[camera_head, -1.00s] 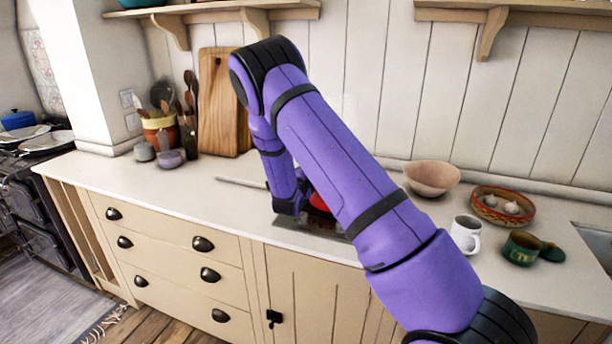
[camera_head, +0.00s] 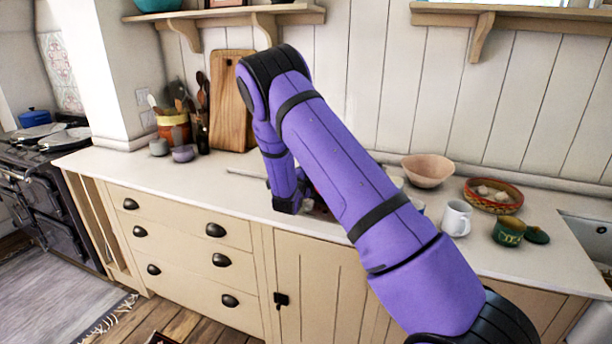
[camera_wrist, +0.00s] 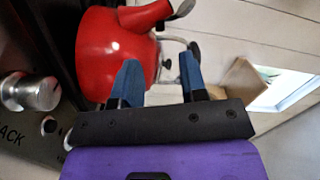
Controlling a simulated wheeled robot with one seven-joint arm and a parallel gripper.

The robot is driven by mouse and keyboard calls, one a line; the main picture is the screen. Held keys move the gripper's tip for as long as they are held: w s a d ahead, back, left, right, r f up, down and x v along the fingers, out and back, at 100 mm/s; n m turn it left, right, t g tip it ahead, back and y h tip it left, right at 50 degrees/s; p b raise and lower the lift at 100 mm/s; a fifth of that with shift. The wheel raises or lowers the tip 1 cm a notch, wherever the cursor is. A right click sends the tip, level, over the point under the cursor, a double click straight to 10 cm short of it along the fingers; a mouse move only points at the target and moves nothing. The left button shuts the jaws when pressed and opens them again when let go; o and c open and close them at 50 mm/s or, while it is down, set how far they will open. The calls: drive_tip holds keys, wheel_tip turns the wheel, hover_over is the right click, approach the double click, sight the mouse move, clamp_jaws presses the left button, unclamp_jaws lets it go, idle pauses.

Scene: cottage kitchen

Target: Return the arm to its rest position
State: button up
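My purple arm crosses the middle of the head view and bends down over the counter (camera_head: 110,172). My gripper is hidden behind the arm there. In the wrist view my gripper (camera_wrist: 160,82) shows two blue fingers standing apart with nothing between them. A red kettle (camera_wrist: 105,55) sits beyond the left finger in the wrist view, apart from the fingers as far as I can see. In the head view the kettle is almost wholly hidden by my arm.
A pink bowl (camera_head: 427,171), a white mug (camera_head: 457,218), a green pot (camera_head: 508,231) and a patterned dish (camera_head: 493,205) stand right of my arm. A cutting board (camera_head: 232,103) and a utensil crock (camera_head: 173,130) stand at the back left. The left counter is clear.

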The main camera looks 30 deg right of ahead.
idle(0.3)
drive_tip(key=s+a+r+n+g+y, duration=0.1)
drive_tip(key=s+a+r+n+y, duration=0.6)
drive_tip(key=r, duration=0.5)
drive_tip(key=s+a+r+n+y, duration=0.5)
drive_tip(key=s+a+r, duration=0.25)
drive_tip(key=r, duration=0.45)
drive_tip(key=s+a+r+n+g, duration=0.1)
drive_tip(key=s+n, duration=0.3)
drive_tip(key=s, duration=0.7)
drive_tip(key=s+a+r+n+g+y, duration=0.1)
drive_tip(key=s+n+g, duration=0.2)
drive_tip(key=s, duration=0.8)
drive_tip(key=s+a+r+n+g, duration=0.1)
drive_tip(key=s+n, duration=0.3)
drive_tip(key=s, duration=0.8)
drive_tip(key=shift+a+n+g, duration=0.35)
drive_tip(key=shift+n+g, duration=0.05)
drive_tip(key=shift+w+r, duration=0.1)
